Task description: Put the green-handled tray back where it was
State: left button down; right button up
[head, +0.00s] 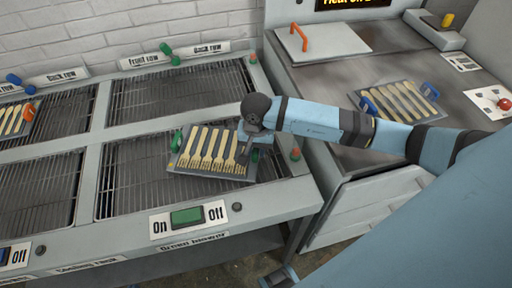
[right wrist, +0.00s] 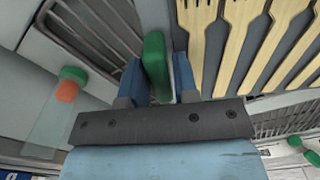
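The green-handled tray (head: 178,168) holds a row of wooden forks and sits over the front right wire rack; I cannot tell whether it touches the rack. One green handle (head: 176,141) shows at its left end. My right gripper (head: 246,152) is at its right end, reaching down from the right. In the right wrist view the other green handle (right wrist: 155,65) is between the blue fingers of my right gripper (right wrist: 160,85), which look closed on it. The forks lie to the right there.
The back right rack (head: 190,88) is empty. An orange-handled tray (head: 27,117) of utensils is at the far left. A blue-handled tray (head: 388,105) of utensils lies on the press at the right, near an orange-handled plate (head: 325,42). An On/Off panel (head: 188,218) fronts the rack.

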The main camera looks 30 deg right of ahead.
jog(key=shift+o, duration=1)
jog(key=shift+r, duration=0.1)
jog(key=shift+r, duration=0.2)
notch_tip(320, 180, up, 12)
jog(key=shift+f, duration=0.15)
